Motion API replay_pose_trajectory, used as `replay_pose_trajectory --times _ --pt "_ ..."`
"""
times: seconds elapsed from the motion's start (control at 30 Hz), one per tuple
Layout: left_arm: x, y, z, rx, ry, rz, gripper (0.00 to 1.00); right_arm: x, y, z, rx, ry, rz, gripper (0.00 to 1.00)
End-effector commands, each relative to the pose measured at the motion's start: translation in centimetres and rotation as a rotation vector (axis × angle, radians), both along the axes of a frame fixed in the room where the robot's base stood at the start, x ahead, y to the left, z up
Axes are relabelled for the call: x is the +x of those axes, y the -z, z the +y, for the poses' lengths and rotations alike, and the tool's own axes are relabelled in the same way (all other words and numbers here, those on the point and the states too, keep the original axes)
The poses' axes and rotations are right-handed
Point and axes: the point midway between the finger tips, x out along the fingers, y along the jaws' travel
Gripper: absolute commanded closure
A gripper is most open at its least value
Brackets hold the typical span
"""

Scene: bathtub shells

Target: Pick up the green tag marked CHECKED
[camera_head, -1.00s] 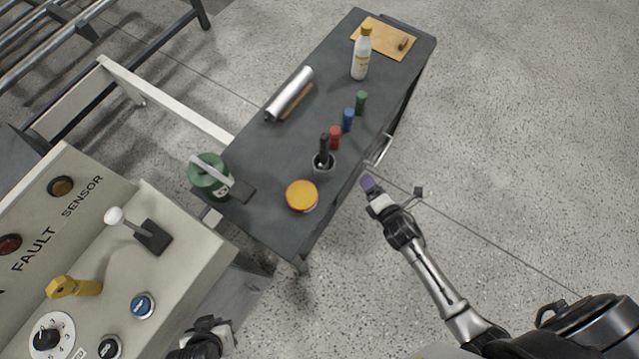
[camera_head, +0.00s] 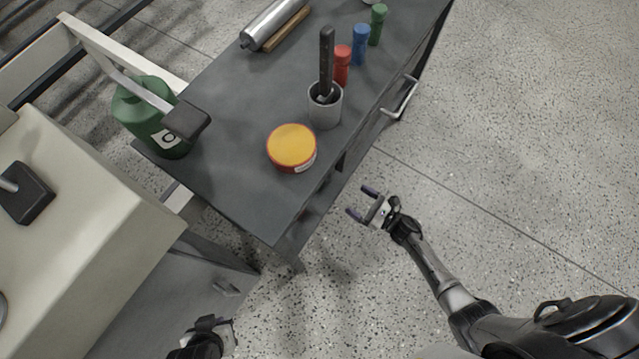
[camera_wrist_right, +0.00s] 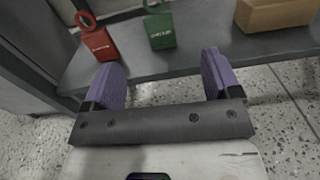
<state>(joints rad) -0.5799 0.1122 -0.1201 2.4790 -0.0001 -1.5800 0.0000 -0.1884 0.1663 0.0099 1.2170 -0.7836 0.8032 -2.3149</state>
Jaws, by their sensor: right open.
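The green tag (camera_wrist_right: 159,30) stands on a grey shelf in the right wrist view, with small white lettering and a loop at its top. A red tag (camera_wrist_right: 98,43) stands to its left. My right gripper (camera_wrist_right: 163,78) is open and empty, with its purple fingers apart and the green tag beyond the gap. In the head view my right gripper (camera_head: 361,202) is beside the bench's right side, over the floor. The tags do not show in the head view. My left gripper (camera_head: 205,342) is partly visible at the bottom edge; its jaws are unclear.
A tan block (camera_wrist_right: 272,14) sits right of the green tag. The floor at right is clear.

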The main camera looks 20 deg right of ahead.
Motion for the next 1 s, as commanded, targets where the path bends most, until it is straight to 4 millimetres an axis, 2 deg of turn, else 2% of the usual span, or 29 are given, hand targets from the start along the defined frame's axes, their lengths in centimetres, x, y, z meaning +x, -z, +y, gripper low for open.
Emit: replay_pose_trajectory --times 0.03,0.17,0.5,0.83,1.0 --pt "0.0 0.7 0.0 0.000 0.001 0.000 1.00 0.0 0.8 0.1 -0.010 -0.009 -0.010 0.17" --pt "0.0 1.4 0.1 0.004 0.003 -0.002 1.00 0.8 1.2 0.8 -0.023 -0.024 -0.026 0.17" --pt "0.0 3.0 0.4 0.012 0.009 -0.002 1.00 5.4 1.2 3.9 -0.024 -0.026 -0.028 0.17" --pt "0.0 3.5 0.3 0.012 0.008 -0.002 1.00 7.1 1.1 5.0 -0.024 -0.025 -0.025 0.17" --pt "0.0 4.8 0.2 0.006 0.004 -0.002 1.00 8.8 1.2 6.1 -0.025 -0.025 -0.027 0.17"
